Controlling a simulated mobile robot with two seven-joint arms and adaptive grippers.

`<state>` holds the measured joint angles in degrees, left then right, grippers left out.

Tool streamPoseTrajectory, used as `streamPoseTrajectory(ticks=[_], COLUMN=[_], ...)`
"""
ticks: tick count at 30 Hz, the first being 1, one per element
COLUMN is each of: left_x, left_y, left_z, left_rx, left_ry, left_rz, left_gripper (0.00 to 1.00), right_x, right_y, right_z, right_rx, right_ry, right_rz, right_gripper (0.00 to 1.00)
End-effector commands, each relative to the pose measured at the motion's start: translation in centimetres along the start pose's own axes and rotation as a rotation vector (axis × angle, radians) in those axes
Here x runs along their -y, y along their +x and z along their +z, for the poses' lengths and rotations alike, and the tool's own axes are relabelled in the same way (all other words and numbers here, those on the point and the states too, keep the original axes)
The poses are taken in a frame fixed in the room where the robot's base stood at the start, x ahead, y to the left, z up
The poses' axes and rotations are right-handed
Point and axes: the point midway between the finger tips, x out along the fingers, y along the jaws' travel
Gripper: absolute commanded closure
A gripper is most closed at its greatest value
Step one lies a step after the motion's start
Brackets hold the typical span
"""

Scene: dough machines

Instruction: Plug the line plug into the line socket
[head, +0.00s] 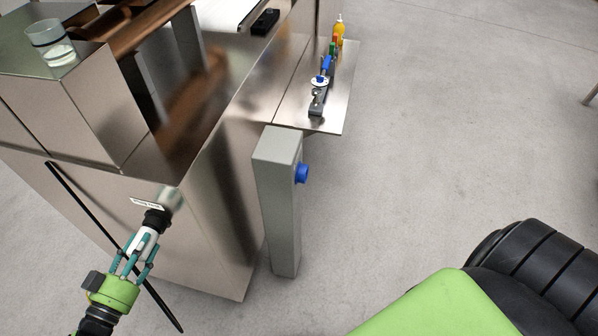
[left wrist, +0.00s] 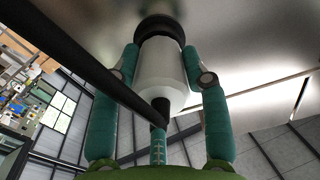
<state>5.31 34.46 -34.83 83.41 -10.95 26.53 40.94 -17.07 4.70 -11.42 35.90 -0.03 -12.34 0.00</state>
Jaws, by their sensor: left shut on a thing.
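My left gripper (head: 145,242) has teal fingers shut around the white line plug (head: 147,238), at the front panel of the steel machine. In the left wrist view the fingers lie on both sides of the plug's white body (left wrist: 161,75). The plug points at a dark round fitting (head: 157,218), which looks like the line socket, below a small label. In the wrist view a black ring (left wrist: 160,27) is at the plug's front end. Plug and ring appear to meet; I cannot tell how deep the plug sits. My right gripper is out of view.
A black rod or cable (head: 90,205) slants across the machine front behind my left gripper. A grey post (head: 277,200) with a blue round fitting (head: 302,173) stands to the right. A steel shelf (head: 336,105) holds small items. Open floor lies right.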

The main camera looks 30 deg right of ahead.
Motion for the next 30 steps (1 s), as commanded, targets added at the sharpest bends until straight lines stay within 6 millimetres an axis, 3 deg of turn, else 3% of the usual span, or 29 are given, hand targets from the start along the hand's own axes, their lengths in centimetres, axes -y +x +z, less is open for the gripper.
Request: streamPoseTrajectory(ticks=[11, 30], left_x=[0.0, 0.0], left_y=[-0.2, -2.8], left_z=[-0.1, -0.1], left_rx=[-0.003, -0.004], left_ry=[0.0, 0.0], left_rz=[0.001, 0.002], left_gripper=[0.94, 0.94], right_x=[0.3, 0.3], right_y=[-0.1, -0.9], right_z=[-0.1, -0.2], right_rx=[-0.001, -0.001], right_ry=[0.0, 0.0], right_rz=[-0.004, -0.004], right_gripper=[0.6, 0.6])
